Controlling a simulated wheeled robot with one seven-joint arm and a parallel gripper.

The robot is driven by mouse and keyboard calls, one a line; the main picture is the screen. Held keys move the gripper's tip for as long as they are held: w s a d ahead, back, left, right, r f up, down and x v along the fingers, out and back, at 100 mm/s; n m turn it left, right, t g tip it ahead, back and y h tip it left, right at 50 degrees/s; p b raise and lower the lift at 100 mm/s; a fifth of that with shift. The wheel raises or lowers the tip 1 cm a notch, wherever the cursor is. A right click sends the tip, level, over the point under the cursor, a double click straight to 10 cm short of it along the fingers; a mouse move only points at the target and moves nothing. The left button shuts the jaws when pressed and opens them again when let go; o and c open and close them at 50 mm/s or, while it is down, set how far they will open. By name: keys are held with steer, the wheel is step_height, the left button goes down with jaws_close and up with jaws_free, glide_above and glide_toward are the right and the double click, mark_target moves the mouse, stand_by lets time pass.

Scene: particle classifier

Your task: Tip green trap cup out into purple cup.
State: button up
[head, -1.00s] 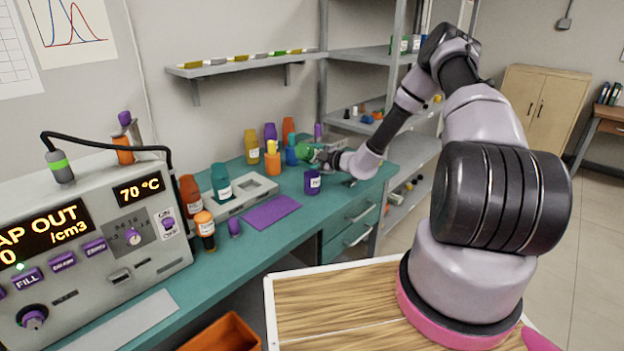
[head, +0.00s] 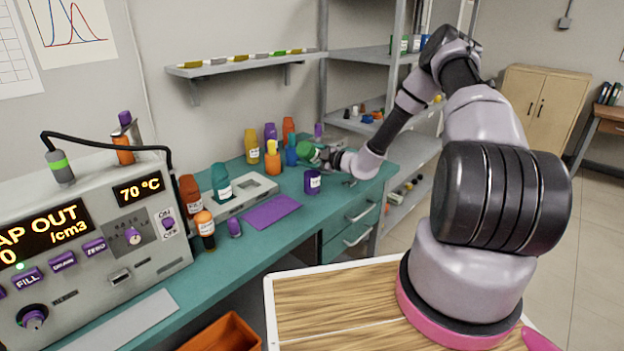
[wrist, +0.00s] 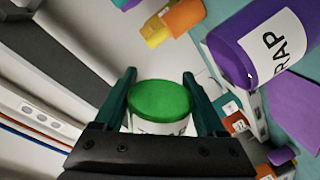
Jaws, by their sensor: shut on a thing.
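My gripper (head: 322,156) is shut on the green trap cup (head: 307,150), above the teal bench near its far end. In the wrist view the green trap cup (wrist: 160,100) sits between the two fingers (wrist: 160,80), its round green end showing and a white label below. The purple cup (head: 312,182) stands upright on the bench, just below the held cup in the head view. It shows large at the upper right of the wrist view (wrist: 262,45), with a white label, apart from the fingers. I cannot tell how full either cup is.
An orange cup (head: 273,164) with a yellow piece on top and a blue bottle (head: 291,150) stand close left of my gripper. A purple mat (head: 270,212) and a grey holder (head: 248,190) lie further left. Grey shelves (head: 370,125) stand behind.

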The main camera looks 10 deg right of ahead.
stand_by(0.8)
steer(key=n, duration=0.2)
steer(key=shift+s+a+r+n+h, duration=0.1)
steer(key=shift+s+a+n+h, duration=0.15)
steer(key=shift+a+n+h, duration=0.1)
steer(key=shift+d, duration=0.1)
steer(key=shift+s+a+n+h, duration=0.15)
steer(key=shift+a+n+h, duration=0.15)
steer(key=shift+n, duration=0.75)
steer(key=s+a+f+n+t+h+b, duration=0.1)
steer(key=s+a+n, duration=0.5)
steer(key=n, duration=1.2)
steer(key=shift+a+f+n+t+h+b, duration=0.35)
steer(key=shift+a+f+t+b, duration=0.35)
steer(key=shift+a+f+t, duration=0.45)
steer(key=shift+d, duration=0.1)
